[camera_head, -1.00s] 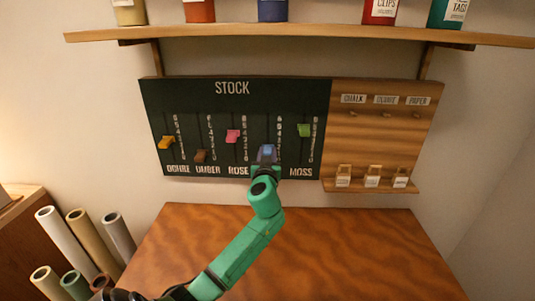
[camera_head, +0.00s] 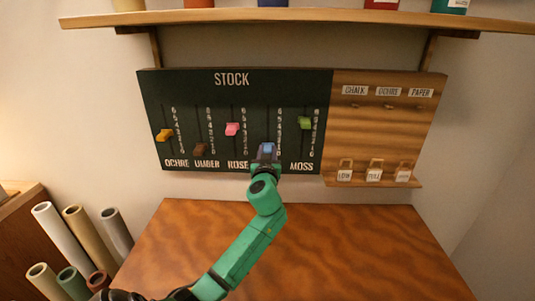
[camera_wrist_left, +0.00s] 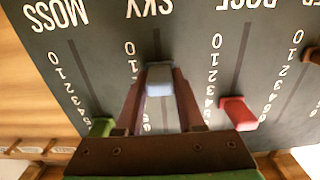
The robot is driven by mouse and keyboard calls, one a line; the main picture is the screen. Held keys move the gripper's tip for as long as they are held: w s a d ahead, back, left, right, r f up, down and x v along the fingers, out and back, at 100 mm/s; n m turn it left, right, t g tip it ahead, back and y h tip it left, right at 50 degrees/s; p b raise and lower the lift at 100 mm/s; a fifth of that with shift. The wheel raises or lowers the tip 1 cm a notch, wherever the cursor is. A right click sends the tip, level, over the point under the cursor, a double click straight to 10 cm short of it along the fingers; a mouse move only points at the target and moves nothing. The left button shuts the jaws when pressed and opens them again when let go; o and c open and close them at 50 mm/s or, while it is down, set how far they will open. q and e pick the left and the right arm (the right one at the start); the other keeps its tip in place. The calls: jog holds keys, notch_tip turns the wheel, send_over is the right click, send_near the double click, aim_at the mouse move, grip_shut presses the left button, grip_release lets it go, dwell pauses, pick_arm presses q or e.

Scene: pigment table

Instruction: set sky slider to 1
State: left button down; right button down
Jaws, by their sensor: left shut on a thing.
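The sky slider knob (camera_wrist_left: 158,79) is a pale blue block on the dark STOCK board (camera_head: 232,94). It stands in the lower part of its slot, near the low numbers. The wrist view shows the board upside down, with 0 and 1 by the knob; the exact mark is partly hidden by the fingers. My left gripper (camera_head: 267,155) is shut on the knob, one finger on each side. It also shows in the left wrist view (camera_wrist_left: 158,95). The SKY label (camera_wrist_left: 149,9) is readable there but covered in the head view. My right gripper is not in view.
The pink rose knob (camera_head: 232,129) and green moss knob (camera_head: 304,123) flank the sky slot. Ochre (camera_head: 164,135) and umber (camera_head: 200,149) knobs sit further left. Hooks and small tags (camera_head: 374,174) are on the wooden panel at right. The table (camera_head: 330,250) is bare.

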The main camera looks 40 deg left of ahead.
pick_arm(q)
jog(key=shift+f, duration=0.55)
jog(key=shift+r, duration=0.2)
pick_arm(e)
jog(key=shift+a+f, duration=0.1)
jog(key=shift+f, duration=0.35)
pick_arm(q)
jog(key=c, duration=0.5)
grip_release()
jog(key=b+v, duration=0.4)
jog(key=v, duration=1)
jog(key=shift+s+d, duration=0.2)
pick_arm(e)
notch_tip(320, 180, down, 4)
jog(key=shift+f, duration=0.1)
